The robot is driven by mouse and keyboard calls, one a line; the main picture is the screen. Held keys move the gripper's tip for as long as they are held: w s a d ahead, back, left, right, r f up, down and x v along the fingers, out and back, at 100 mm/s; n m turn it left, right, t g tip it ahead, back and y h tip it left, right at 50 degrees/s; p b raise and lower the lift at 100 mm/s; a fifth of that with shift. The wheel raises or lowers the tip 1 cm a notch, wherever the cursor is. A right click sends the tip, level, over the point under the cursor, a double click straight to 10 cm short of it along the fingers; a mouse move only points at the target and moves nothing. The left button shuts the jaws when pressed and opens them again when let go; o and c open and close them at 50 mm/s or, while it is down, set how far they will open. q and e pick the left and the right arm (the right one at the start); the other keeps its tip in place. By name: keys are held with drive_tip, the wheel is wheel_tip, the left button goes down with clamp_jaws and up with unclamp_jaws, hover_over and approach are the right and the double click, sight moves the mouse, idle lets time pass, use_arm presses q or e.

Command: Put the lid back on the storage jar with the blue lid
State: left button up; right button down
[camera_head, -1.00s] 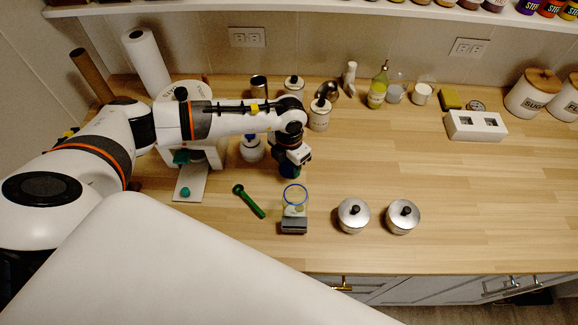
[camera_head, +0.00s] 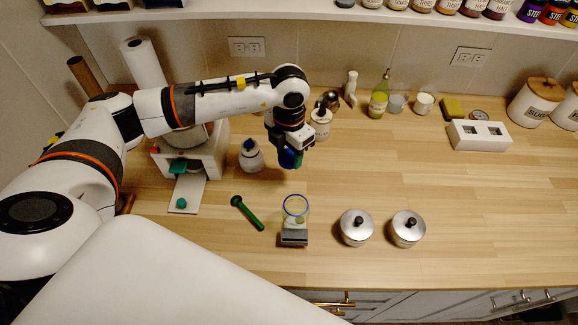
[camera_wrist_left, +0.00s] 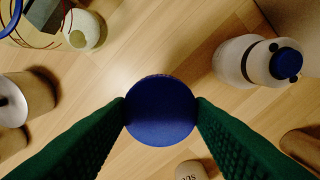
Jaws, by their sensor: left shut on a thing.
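My left gripper (camera_head: 291,157) is shut on a round blue lid (camera_wrist_left: 161,111), held between its green fingers above the counter. The lid also shows in the head view (camera_head: 286,159), partly hidden by the gripper. A clear jar with a blue rim (camera_head: 295,206) stands open on the counter, nearer the front than the gripper and apart from the lid. Its blue rim also shows at the top left corner of the left wrist view (camera_wrist_left: 9,20). My right gripper is not in view.
A white bottle with a blue cap (camera_head: 251,158) stands left of the gripper. A green spoon-like tool (camera_head: 247,213) lies left of the jar, and a grey block (camera_head: 294,238) is at its front. Two silver-lidded pots (camera_head: 356,228) (camera_head: 407,229) stand right. The counter's right middle is clear.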

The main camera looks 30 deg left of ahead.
use_arm(q)
drive_tip(key=shift+r, duration=0.55)
